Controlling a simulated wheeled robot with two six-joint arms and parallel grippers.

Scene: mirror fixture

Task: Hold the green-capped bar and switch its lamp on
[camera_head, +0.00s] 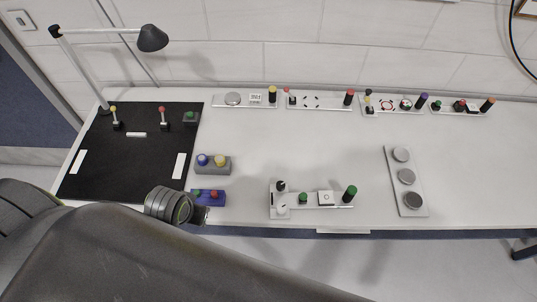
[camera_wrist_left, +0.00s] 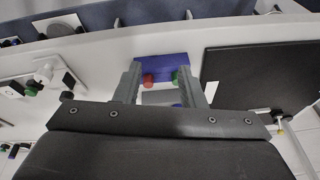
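The green-capped bar (camera_head: 335,206) lies on the white table at front centre. Its dark green cap (camera_head: 350,192) is at the right end. It carries a white square switch (camera_head: 326,198), a green button (camera_head: 303,198) and, at the left end, a black-topped piece with a white round part. Part of this bar shows at the left of the left wrist view (camera_wrist_left: 57,75). My left gripper (camera_head: 203,214) is beside the blue button box (camera_head: 207,198), left of the bar. Its fingers are apart with nothing between them; the box (camera_wrist_left: 162,65) shows beyond them. My right gripper is out of view.
A black mat (camera_head: 100,165) with levers and a desk lamp (camera_head: 152,39) is at left. Capped bars (camera_head: 320,103) line the back. A plate with grey discs (camera_head: 419,194) is at right.

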